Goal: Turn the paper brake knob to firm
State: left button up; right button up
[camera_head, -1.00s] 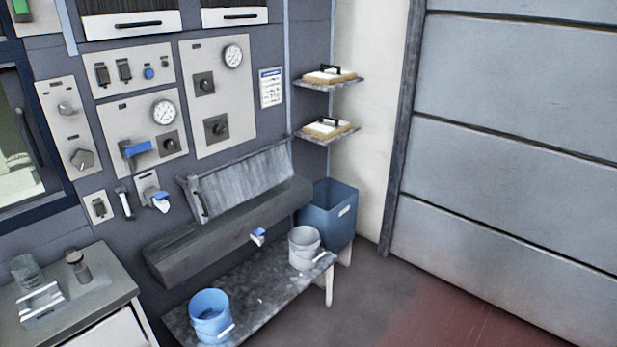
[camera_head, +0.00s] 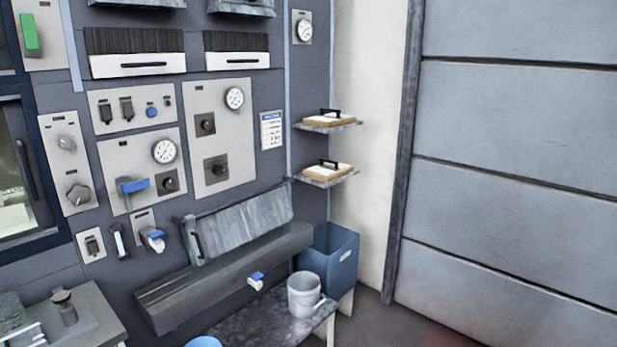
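Several dark or grey knobs show on the wall panels, and I cannot read which one is the paper brake knob. The left narrow panel has an upper grey knob (camera_head: 66,143) and a lower grey knob (camera_head: 78,194). The tall panel has an upper dark knob (camera_head: 205,124) and a lower dark knob (camera_head: 216,169) below a round gauge (camera_head: 234,98). The middle panel has a dark knob (camera_head: 168,181) beside a blue lever (camera_head: 134,186). The labels are too small to read. Neither of my grippers is in view.
A grey trough (camera_head: 225,268) juts out below the panels, above a bench (camera_head: 262,325) with a white bucket (camera_head: 303,296). A blue bin (camera_head: 330,255) stands right. A counter (camera_head: 95,315) is at lower left. Two small shelves (camera_head: 345,176) (camera_head: 350,124) project from the corner.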

aim_at(64, 141)
jog(key=u, duration=1.35)
